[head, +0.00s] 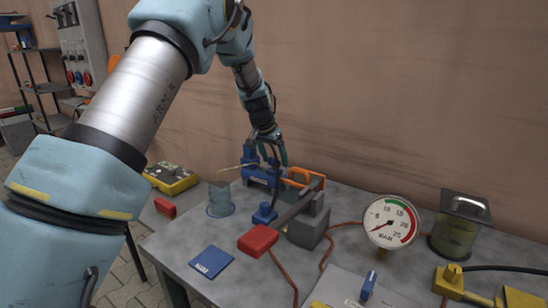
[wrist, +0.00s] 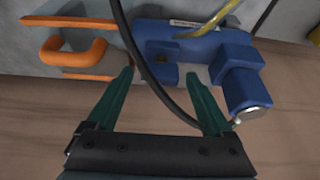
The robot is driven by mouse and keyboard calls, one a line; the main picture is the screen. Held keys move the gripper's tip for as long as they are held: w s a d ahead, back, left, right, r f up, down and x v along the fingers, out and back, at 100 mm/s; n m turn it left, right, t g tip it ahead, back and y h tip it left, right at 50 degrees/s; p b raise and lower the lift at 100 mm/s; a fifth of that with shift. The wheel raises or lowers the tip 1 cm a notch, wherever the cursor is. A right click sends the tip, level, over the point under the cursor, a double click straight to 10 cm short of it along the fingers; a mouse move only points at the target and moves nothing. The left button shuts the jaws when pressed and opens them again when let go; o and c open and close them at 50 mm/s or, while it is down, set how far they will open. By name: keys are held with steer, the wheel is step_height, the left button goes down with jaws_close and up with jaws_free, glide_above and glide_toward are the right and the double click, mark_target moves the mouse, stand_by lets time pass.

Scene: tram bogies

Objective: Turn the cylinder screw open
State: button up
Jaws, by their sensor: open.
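A blue cylinder body (head: 258,175) stands on the grey table behind the gauge. It also shows in the wrist view (wrist: 200,45), with a yellow tube and a pale label on it. A stubby blue side part (wrist: 243,90) with a silver end sticks out of it, beside my right fingertip. A small dark square fitting (wrist: 166,76) sits between my fingers' lines. I cannot tell for sure which fitting is the screw. My gripper (head: 274,152) is just above the blue body in the head view. Its green fingers (wrist: 161,78) are apart with nothing held; a black cable crosses between them.
An orange handle (wrist: 72,52) lies beside the blue body. A lever with a red grip (head: 258,240), a pressure gauge (head: 391,221), a glass beaker (head: 220,199) and a lidded jar (head: 458,226) stand around. Orange hoses run over the table. The wall is close behind.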

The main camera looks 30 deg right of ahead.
jaws_close()
stand_by(0.7)
